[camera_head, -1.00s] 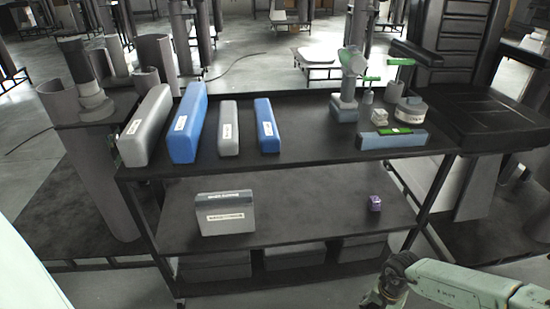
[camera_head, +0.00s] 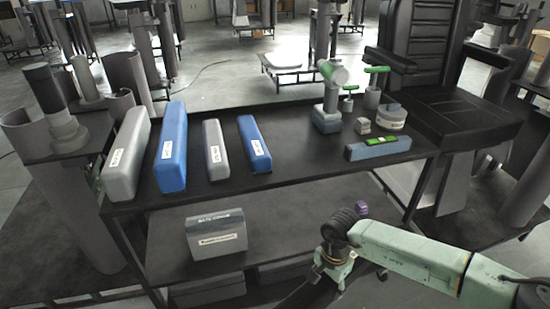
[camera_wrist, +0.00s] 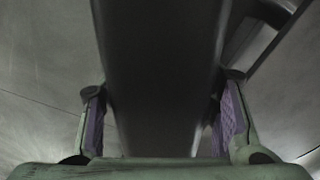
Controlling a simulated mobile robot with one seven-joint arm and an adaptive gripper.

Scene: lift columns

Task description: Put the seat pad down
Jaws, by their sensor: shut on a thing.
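The seat pad (camera_wrist: 160,60) is a dark, smooth slab. In the wrist view it runs away between the two purple-lined fingers of my gripper (camera_wrist: 163,95), which is shut on it. In the head view my gripper (camera_head: 330,277) is low in front of the bench, right of centre. A dark shape (camera_head: 298,296) extends below and left of it, probably the pad, partly cut by the frame's lower edge. The pad's far end and underside are hidden.
A black bench (camera_head: 290,172) carries grey and blue long blocks at left, a drill (camera_head: 328,105) and a blue-grey level (camera_head: 378,148) at right. A black chair (camera_head: 450,112) stands at right.

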